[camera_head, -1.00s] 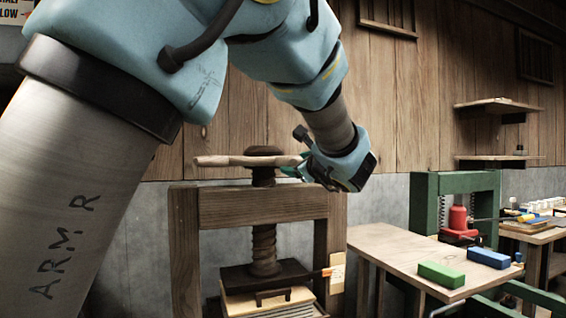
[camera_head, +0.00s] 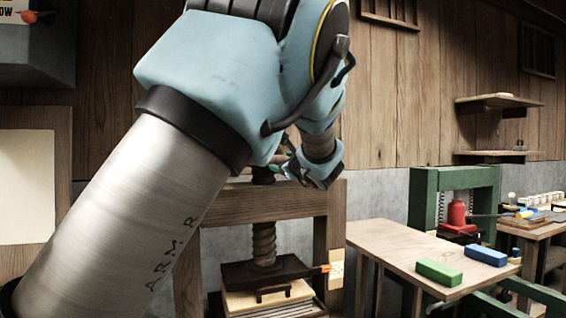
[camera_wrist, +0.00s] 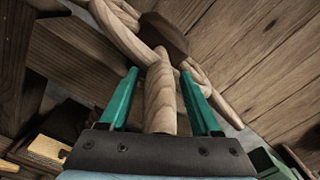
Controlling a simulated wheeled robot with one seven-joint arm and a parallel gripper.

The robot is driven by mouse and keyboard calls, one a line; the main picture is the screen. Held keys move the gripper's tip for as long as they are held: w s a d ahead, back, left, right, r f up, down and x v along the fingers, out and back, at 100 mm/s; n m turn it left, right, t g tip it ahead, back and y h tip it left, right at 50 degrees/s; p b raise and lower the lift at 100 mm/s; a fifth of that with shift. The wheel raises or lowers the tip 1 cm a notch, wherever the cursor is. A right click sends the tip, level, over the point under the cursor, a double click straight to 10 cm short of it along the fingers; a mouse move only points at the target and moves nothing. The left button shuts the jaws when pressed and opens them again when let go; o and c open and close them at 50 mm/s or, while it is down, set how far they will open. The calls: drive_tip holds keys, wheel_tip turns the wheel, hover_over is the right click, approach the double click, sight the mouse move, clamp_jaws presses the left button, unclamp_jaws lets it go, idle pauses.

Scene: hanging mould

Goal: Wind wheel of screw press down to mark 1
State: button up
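The press wheel has pale wooden spokes (camera_wrist: 159,95) around a dark hub (camera_wrist: 166,36). My gripper (camera_wrist: 160,72) has its teal fingers apart, one on each side of a spoke, with gaps between fingers and wood. In the head view my gripper (camera_head: 284,160) is at the top of the press, and my arm hides most of the wheel. The wooden screw (camera_head: 264,243) runs down to a dark pressing plate (camera_head: 240,273). An orange pointer (camera_head: 326,268) at its right edge lies against a pale scale (camera_head: 337,276). The scale's marks are too small to read.
The wooden press frame (camera_head: 312,205) stands against the wall. To its right, a table (camera_head: 385,240) holds a green block (camera_head: 439,272) and a blue block (camera_head: 487,257).

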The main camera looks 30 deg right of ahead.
clamp_jaws()
idle(1.2)
